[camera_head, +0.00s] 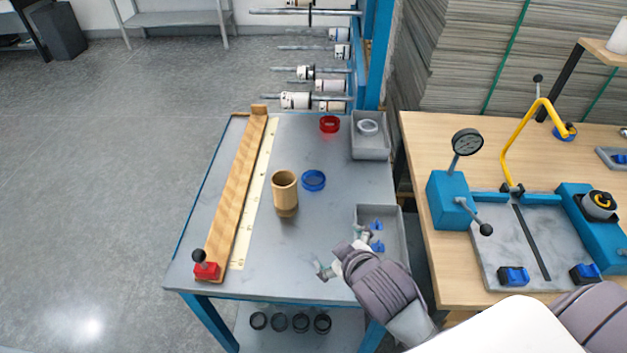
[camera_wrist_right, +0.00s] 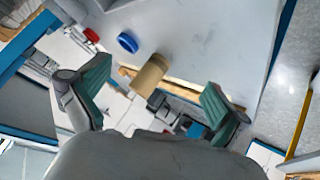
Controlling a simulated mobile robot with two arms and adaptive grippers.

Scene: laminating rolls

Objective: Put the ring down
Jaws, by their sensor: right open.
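A blue ring (camera_head: 313,187) lies on the grey table to the right of an upright cardboard tube (camera_head: 285,192). A red ring (camera_head: 329,128) lies near the table's far edge. A pale ring (camera_head: 368,131) lies in the far grey tray (camera_head: 370,153). My right gripper (camera_head: 340,251) is open and empty over the near right part of the table, by the near tray. In the right wrist view, the tube (camera_wrist_right: 149,75) shows beyond the spread fingers of my gripper (camera_wrist_right: 155,98). The blue ring (camera_wrist_right: 127,42) and red ring (camera_wrist_right: 91,34) lie past it. My left gripper is not in view.
The near tray (camera_head: 393,214) holds small blue parts. A wooden strip (camera_head: 238,185) with a red-based knob (camera_head: 206,270) runs along the table's left side. A rack of rolls stands behind. A wooden bench (camera_head: 435,145) with a blue press is on the right.

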